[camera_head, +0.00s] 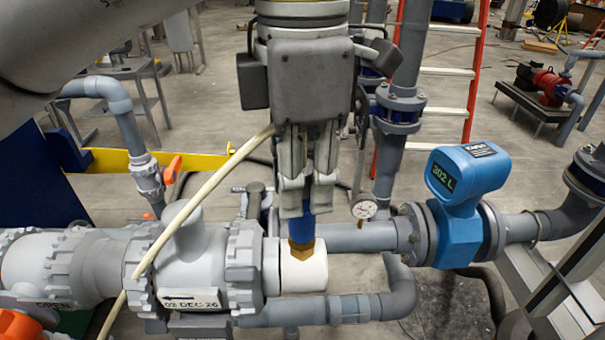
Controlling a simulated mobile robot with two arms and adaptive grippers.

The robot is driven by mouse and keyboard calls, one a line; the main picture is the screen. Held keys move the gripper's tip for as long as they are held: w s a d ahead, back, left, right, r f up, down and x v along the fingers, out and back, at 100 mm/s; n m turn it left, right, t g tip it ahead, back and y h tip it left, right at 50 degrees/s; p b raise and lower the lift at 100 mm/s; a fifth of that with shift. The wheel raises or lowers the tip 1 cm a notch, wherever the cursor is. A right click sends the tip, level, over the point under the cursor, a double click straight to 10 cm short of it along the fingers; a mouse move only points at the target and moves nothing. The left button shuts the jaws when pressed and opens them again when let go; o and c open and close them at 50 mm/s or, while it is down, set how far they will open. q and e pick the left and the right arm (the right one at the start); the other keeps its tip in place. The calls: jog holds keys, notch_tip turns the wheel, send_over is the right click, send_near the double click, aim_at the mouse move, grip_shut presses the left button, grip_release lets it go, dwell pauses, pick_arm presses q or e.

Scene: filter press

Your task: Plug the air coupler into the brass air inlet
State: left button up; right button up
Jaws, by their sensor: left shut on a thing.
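My left gripper (307,205) points down in the middle of the head view, its fingers shut on the blue air coupler (301,228). The coupler is upright, and the fingers hide its upper part. Just below it is the brass air inlet (301,250), on top of a white cylindrical fitting (304,274). The coupler's lower end meets the brass in the picture, with no visible gap. I cannot tell whether it is seated on the inlet or only in front of it. My right gripper is not in view.
A cream hose (196,197) runs from the gripper down left across the grey pipe body (199,258). A pressure gauge (364,209) and a blue flow meter (465,180) stand right of the inlet. An orange-handled valve (171,173) is at left. A grey pipe passes below.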

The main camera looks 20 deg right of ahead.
pick_arm(q)
jog(key=shift+f+b, duration=0.5)
jog(key=shift+f, duration=0.1)
jog(key=o, duration=1)
jog(key=shift+o, duration=0.2)
notch_tip(320, 180, up, 12)
dwell(0.4)
